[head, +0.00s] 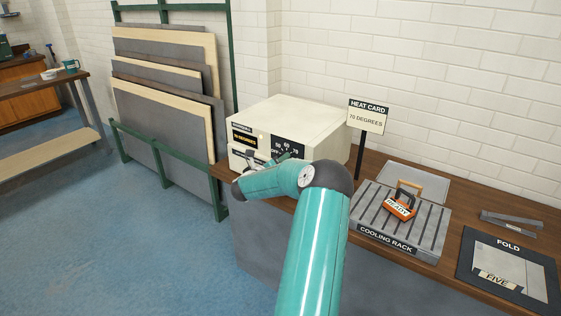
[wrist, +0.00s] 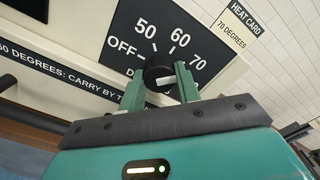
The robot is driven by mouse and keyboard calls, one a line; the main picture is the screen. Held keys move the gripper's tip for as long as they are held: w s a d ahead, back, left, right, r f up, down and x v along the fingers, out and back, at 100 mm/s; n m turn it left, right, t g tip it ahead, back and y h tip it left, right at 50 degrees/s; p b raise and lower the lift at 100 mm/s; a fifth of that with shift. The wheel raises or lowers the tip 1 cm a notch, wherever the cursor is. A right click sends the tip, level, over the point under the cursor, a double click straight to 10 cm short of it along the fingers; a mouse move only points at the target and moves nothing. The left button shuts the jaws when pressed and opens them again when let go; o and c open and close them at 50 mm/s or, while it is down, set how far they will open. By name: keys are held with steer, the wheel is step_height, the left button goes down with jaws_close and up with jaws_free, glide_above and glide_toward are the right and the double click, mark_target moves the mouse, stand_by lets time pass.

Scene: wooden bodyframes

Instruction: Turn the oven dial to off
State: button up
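The oven (head: 318,118) is a cream box at the bench's left end. Its black dial panel (head: 287,143) carries OFF, 50, 60 and 70, large in the wrist view (wrist: 147,31). The round black dial (wrist: 158,70) has a white pointer bar that points to the right, toward the 70 side and away from OFF. My gripper (wrist: 161,77) is at the dial, with its green fingers apart, one on each side of the knob. I cannot tell whether they press on it. In the head view my arm hides the dial and fingertips.
A heat card sign (head: 367,116) reading 70 DEGREES stands just right of the oven. A cooling rack (head: 427,233) with an orange READY item (head: 399,209) and a FOLD mat (head: 468,270) lie farther right. A green panel rack (head: 221,165) stands left. Blue floor is clear.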

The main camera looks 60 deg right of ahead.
steer(key=shift+n, duration=0.3)
steer(key=n, duration=2.6)
steer(key=shift+n, duration=0.3)
stand_by(0.4)
steer(key=o, duration=0.7)
steer(key=shift+a, duration=0.15)
steer(key=w+a, duration=0.2)
steer(key=a, duration=1.1)
steer(key=shift+a, duration=0.2)
